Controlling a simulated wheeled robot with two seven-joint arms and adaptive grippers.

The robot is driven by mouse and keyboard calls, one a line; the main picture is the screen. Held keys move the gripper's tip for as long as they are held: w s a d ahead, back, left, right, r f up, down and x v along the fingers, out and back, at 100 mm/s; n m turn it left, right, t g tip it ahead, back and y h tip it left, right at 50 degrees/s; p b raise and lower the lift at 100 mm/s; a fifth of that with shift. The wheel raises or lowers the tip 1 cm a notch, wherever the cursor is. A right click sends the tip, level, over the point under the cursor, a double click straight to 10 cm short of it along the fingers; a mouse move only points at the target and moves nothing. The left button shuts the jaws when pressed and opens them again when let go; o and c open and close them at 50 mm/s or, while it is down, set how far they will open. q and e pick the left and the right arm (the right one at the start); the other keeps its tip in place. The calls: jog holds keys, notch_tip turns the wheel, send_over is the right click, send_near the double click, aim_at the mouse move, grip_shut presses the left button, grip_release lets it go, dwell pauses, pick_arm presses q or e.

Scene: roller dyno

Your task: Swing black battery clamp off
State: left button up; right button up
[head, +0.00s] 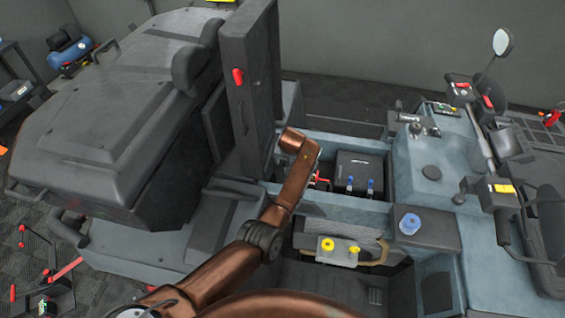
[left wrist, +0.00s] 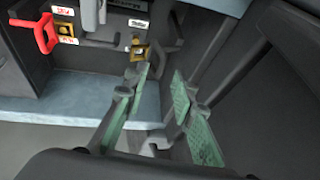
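The black battery clamp appears to be the dark handle (left wrist: 168,50) beside a square brass fitting (left wrist: 139,52) in the left wrist view; its exact outline is unclear. My left gripper (left wrist: 158,84) is open and empty, its green-padded fingers pointing toward that fitting, apart from it as far as I can tell. A red clamp handle (left wrist: 45,34) stands left by another brass fitting (left wrist: 65,28). In the head view, red parts (head: 321,178) show in the bay beside a black box (head: 360,166); my brown left arm hides my gripper and the black clamp. My right gripper is not in view.
A tall dark panel (head: 250,90) stands close left of my arm. A blue-grey ledge (head: 335,208) borders the bay in front. Two blue-topped fittings (head: 350,184) stand by the black box. A blue cap (head: 409,223) and yellow knobs (head: 328,244) are nearer me.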

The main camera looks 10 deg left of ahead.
pick_arm(q)
jog(key=shift+x, duration=0.95)
jog(key=shift+c, duration=0.3)
grip_shut()
